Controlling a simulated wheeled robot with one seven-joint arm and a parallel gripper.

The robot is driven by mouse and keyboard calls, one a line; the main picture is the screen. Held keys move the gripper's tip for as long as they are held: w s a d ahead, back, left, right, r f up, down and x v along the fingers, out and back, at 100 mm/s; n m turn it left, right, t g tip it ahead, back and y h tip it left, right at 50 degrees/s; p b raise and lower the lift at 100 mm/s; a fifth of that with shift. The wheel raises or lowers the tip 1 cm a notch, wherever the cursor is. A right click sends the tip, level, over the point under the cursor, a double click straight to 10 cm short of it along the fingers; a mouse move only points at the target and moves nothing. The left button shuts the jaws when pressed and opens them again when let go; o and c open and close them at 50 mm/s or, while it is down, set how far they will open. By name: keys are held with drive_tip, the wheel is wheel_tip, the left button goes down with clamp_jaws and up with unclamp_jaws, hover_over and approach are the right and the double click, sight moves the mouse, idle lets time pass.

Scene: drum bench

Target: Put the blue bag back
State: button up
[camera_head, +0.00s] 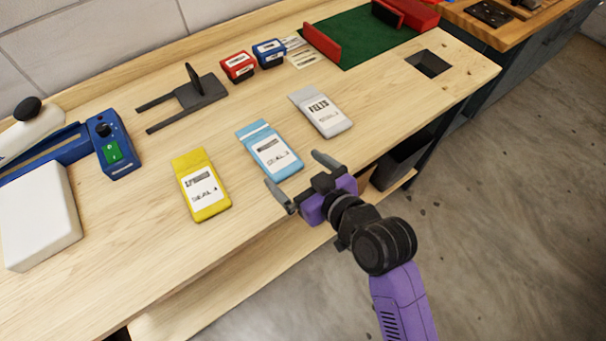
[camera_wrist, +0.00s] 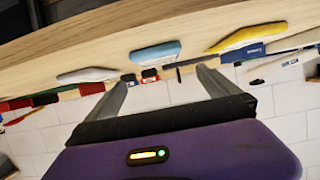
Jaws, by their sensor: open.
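The blue bag (camera_head: 268,149) with a white label lies flat on the wooden bench, between a yellow bag (camera_head: 201,186) and a grey bag (camera_head: 320,112). My gripper (camera_head: 301,176) is open and empty near the bench's front edge, just in front of the blue bag and apart from it. In the wrist view the blue bag (camera_wrist: 155,52) lies ahead, between the lines of my two open fingers (camera_wrist: 160,85). The yellow bag (camera_wrist: 249,37) and the grey bag (camera_wrist: 87,75) flank it there.
A dark fork-shaped stand (camera_head: 200,97), a red box (camera_head: 237,67) and a blue box (camera_head: 269,53) stand behind the bags. A blue sealer (camera_head: 112,145) is at left. A green mat (camera_head: 365,38) and a square hole (camera_head: 428,64) are at right.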

drive_tip(key=shift+v, duration=1.15)
drive_tip(key=s+d+f+m+t+h, duration=0.1)
drive_tip(key=s+d+f+m+h, duration=0.1)
drive_tip(key=s+d, duration=0.55)
drive_tip(key=s+d+f+m+t+h, duration=0.1)
drive_tip(key=s+d+f+m+h, duration=0.15)
drive_tip(key=s+d, duration=0.45)
drive_tip(key=s+d+r+m+h, duration=0.1)
drive_tip(key=s+r, duration=0.3)
drive_tip(key=s, duration=0.4)
drive_tip(key=s+d+r+m+t+h, duration=0.1)
drive_tip(key=s+d+r+h, duration=0.1)
drive_tip(key=s, duration=0.6)
wheel_tip(320, 180, up, 3)
drive_tip(key=shift+d+f+t, duration=0.15)
drive_tip(key=shift+d+t, duration=0.15)
drive_tip(key=shift+d, duration=0.3)
drive_tip(key=shift+s, duration=0.1)
drive_tip(key=shift+c, duration=0.2)
